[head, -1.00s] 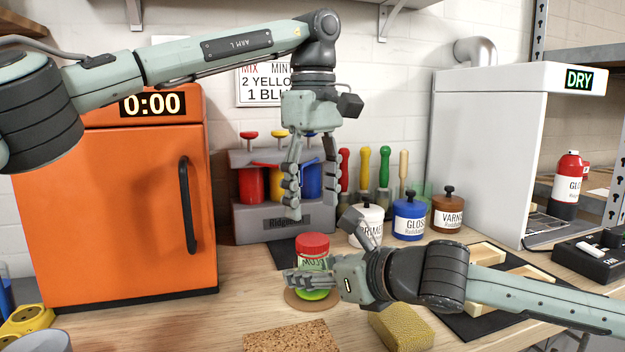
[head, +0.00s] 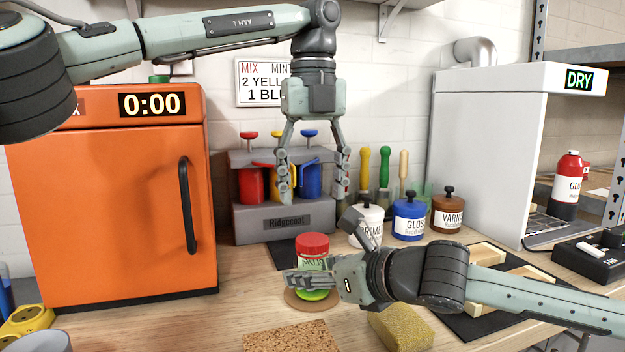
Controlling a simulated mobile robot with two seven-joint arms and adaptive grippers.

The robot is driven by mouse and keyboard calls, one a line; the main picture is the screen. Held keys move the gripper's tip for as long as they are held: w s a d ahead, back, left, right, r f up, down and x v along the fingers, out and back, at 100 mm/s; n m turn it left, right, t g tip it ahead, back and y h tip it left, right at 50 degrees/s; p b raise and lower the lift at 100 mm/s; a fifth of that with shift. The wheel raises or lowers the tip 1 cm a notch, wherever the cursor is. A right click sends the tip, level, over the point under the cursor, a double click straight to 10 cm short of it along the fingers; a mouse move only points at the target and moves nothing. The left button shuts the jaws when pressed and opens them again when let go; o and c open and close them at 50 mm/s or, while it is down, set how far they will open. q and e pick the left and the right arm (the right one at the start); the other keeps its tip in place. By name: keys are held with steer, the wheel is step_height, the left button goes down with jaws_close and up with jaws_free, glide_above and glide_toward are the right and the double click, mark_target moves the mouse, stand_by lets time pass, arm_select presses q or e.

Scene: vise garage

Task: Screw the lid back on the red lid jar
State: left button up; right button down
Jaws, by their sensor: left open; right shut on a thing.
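The red lid jar (head: 313,262) stands upright on a round brown mat (head: 297,300) on the bench. Its red lid (head: 312,244) sits on its top; whether it is screwed tight I cannot tell. My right gripper (head: 305,283) lies level across the jar's lower part and is shut on it, hiding much of its body. My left gripper (head: 313,195) points down, open and empty, above the jar and its lid, apart from them.
An orange cabinet (head: 115,220) stands at the left. A grey dispenser (head: 270,222) with colored containers is behind the jar. Labelled pots, including a blue one (head: 409,217), stand to the right. A cork block (head: 291,338) and a yellow sponge (head: 401,327) lie in front.

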mark_target(312, 238)
arm_select(q)
steer(key=n, duration=0.4)
steer(key=shift+r+n, duration=0.15)
steer(key=shift+n, duration=0.15)
steer(key=n, duration=0.4)
steer(key=shift+r, duration=0.15)
steer(key=shift+f, duration=4.05)
